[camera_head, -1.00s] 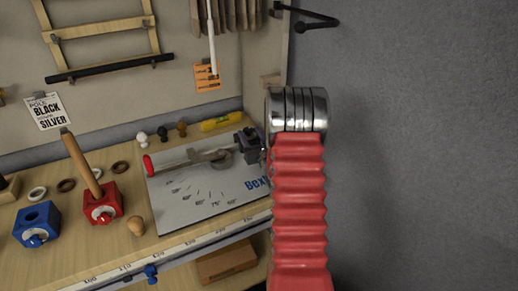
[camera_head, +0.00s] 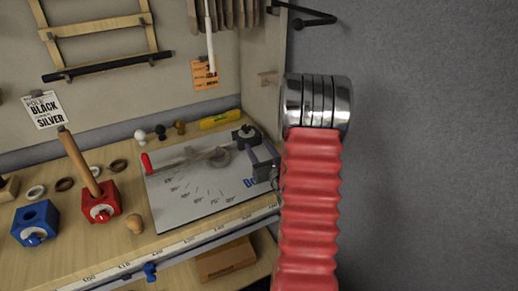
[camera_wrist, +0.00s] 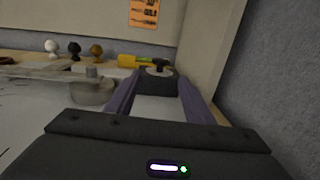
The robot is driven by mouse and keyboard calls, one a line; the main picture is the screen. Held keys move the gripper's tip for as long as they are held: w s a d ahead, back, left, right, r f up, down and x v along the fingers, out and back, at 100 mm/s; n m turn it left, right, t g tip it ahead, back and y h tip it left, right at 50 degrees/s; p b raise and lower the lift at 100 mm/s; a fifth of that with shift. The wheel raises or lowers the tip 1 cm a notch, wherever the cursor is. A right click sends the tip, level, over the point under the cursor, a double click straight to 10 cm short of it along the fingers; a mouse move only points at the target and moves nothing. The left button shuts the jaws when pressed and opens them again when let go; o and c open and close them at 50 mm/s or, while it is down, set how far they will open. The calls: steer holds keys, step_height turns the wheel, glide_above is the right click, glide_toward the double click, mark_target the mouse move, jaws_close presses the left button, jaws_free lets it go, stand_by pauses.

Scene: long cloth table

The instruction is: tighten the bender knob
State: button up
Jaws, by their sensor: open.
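The bender is a grey plate (camera_head: 200,195) with angle marks and a red-ended lever (camera_head: 147,163), lying on the bench. Its dark knob (camera_head: 245,131) sits on a dark block at the plate's far right corner. My gripper (camera_head: 262,160) is open and empty, over the plate's right edge, in front of the knob. Its two fingers (camera_wrist: 156,85) show spread in the wrist view. I see no contact with the knob.
A red block with a wooden stick (camera_head: 101,207) and a blue block (camera_head: 36,223) stand to the left. A side panel (camera_head: 266,85) and grey wall (camera_head: 430,150) bound the right.

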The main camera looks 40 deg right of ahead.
steer(key=s+d, duration=0.1)
steer(key=d+h, duration=0.1)
steer(key=shift+s+d+f+m, duration=0.3)
steer(key=shift+s+d+f, duration=0.05)
steer(key=shift+s, duration=0.05)
steer(key=shift+n+t+y, duration=0.3)
steer(key=shift+n+y, duration=0.4)
steer(key=d, duration=0.4)
steer(key=shift+s+r, duration=0.2)
steer(key=shift+s, duration=0.15)
steer(key=shift+w+d+r+n+t+y, duration=0.15)
steer(key=shift+d+n+y, duration=0.1)
steer(key=shift+n+y, duration=0.25)
steer(key=shift+s+d+r+n+t+y, duration=0.15)
steer(key=shift+d+n+y, duration=0.15)
steer(key=shift+y, duration=0.3)
steer(key=y, duration=0.1)
steer(key=w+a+n+y, duration=0.1)
steer(key=shift+n+y, duration=0.3)
steer(key=shift+y, duration=0.1)
steer(key=shift+w+a+r+n+y, duration=0.1)
steer(key=shift+w+a+n+y, duration=0.15)
steer(key=shift+a+y, duration=0.45)
